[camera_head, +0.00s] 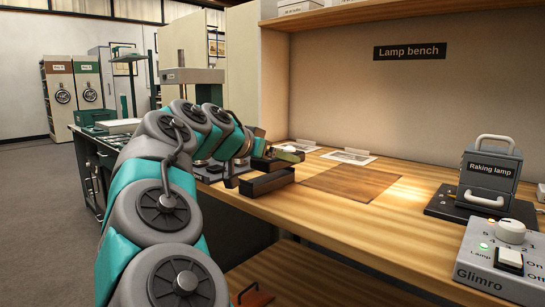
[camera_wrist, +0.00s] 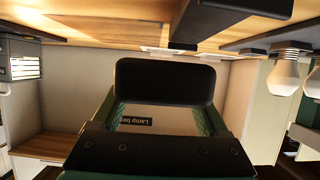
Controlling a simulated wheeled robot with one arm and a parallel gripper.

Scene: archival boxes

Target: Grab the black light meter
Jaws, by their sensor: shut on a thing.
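The black light meter (camera_wrist: 165,82) appears as a dark rounded block in the middle of the wrist view. It sits between the green-sided fingers of my gripper (camera_wrist: 160,105), which is shut on it. In the head view my gripper (camera_head: 274,156) is at the left part of the lamp bench, beyond my bent arm. There the meter is small and dark among the fingers, and its outline is hard to tell. The wrist view is upside down, with the bench top along its upper edge.
A dark block (camera_head: 267,183) lies at the bench's front edge near my gripper. White bulbs (camera_wrist: 284,75) stand close by. White cards (camera_head: 349,157) and a brown mat (camera_head: 350,183) lie behind and right. The raking lamp (camera_head: 490,172) and Glimro control box (camera_head: 500,262) stand farther right.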

